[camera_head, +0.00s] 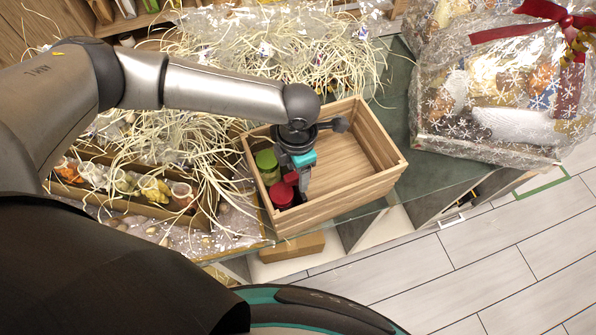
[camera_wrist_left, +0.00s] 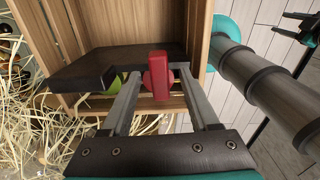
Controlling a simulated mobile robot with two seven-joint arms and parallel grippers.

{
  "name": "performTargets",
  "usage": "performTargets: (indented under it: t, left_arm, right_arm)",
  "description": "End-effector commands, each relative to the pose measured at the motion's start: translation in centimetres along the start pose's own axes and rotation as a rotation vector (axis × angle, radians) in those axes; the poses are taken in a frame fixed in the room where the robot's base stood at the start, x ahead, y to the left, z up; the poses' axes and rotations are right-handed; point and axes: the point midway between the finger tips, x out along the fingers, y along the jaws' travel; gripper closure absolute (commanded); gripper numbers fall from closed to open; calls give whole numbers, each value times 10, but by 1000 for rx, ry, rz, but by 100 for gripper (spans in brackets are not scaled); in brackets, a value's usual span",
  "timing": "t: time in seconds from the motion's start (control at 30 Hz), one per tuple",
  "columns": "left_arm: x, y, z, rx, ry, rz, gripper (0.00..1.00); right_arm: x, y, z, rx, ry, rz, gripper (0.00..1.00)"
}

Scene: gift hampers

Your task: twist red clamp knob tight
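The red clamp knob (camera_wrist_left: 159,68) shows in the left wrist view as an upright bar between my left gripper's (camera_wrist_left: 160,76) two fingertips. A small gap shows on each side, so the fingers look open around it. A dark flat piece (camera_wrist_left: 82,74) lies beside and behind the knob; I cannot tell if it is the clamp's body. In the head view my left gripper (camera_head: 300,183) reaches down into the wooden crate (camera_head: 345,199) at its left end, over red parts (camera_head: 281,197). My right gripper (camera_wrist_left: 297,27) shows small at the wrist view's upper right, prongs apart.
A green-lidded jar (camera_head: 266,162) stands in the crate's left end; the crate's right half is empty. Straw (camera_head: 300,50) and a box of small jars (camera_head: 120,187) lie left and behind. A wrapped hamper (camera_head: 490,120) stands right, by the table edge.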

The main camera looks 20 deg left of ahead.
Motion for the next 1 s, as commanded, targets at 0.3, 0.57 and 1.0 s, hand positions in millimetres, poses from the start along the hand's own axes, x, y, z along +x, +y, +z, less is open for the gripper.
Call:
performTargets:
  t: [0.3,0.57,1.0]
  left_arm:
    - [0,0,0,-1,0,0,34]
    - [-4,0,0,-1,0,0,34]
    - [-47,0,0,-1,0,0,34]
  right_arm:
    - [0,0,0,0,0,0,50]
    - [-4,0,-1,0,0,0,50]
    - [-46,1,-4,0,0,0,50]
